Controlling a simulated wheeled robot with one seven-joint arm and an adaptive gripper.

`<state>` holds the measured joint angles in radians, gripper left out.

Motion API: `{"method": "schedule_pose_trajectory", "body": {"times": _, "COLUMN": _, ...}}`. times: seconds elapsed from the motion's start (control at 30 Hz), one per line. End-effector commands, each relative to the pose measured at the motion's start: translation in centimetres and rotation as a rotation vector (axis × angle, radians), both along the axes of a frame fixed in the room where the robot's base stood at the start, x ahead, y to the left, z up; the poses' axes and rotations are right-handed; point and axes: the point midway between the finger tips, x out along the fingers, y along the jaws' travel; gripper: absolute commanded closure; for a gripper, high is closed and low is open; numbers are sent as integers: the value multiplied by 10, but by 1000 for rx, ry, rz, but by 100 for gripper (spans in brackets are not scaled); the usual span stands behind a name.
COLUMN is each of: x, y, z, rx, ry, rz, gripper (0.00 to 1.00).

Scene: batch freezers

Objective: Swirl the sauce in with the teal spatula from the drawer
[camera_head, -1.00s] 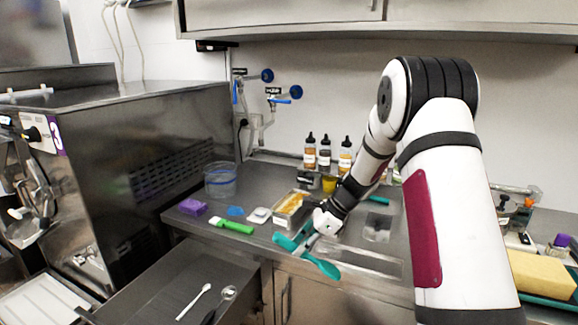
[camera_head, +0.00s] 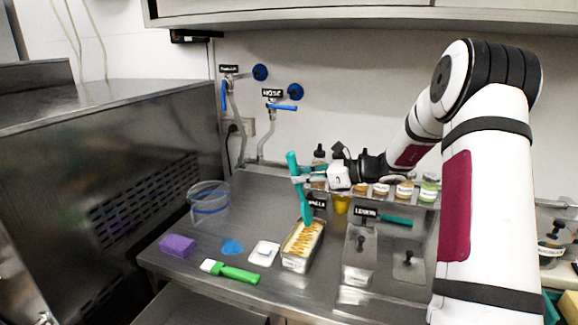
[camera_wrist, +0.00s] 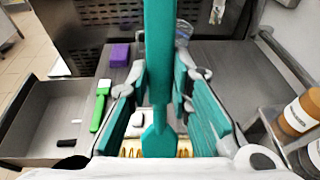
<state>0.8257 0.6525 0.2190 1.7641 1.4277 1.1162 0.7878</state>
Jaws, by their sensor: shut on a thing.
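My gripper (camera_head: 302,178) is shut on the teal spatula (camera_head: 305,204) and holds it upright. It stands over the metal pan (camera_head: 297,264), which holds pale ice cream streaked with golden sauce (camera_head: 304,238). The spatula's lower end is at the far end of the pan in the head view; I cannot tell whether it touches the sauce. In the wrist view the spatula (camera_wrist: 160,75) runs down between the teal finger pads, with the pan's contents (camera_wrist: 185,148) partly hidden below. The open drawer (camera_wrist: 45,120) holds small white and black utensils.
A green-handled brush (camera_head: 236,273), white square (camera_head: 264,253), blue piece (camera_head: 232,247) and purple sponge (camera_head: 178,245) lie left of the pan. A clear bucket (camera_head: 208,203) stands behind them. Lidded metal wells (camera_head: 359,262) are to the right, with bottles and jars behind.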

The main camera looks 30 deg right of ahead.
Motion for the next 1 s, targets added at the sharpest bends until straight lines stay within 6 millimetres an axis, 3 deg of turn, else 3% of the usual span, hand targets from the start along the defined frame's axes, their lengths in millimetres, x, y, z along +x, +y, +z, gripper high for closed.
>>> {"method": "schedule_pose_trajectory", "body": {"times": 0.37, "x": 0, "y": 0, "z": -9, "rx": 7, "ry": -7, "rz": 1, "gripper": 100}}
{"method": "schedule_pose_trajectory", "body": {"times": 1.0, "x": 1, "y": 0, "z": -54, "rx": 6, "ry": -7, "rz": 1, "gripper": 100}}
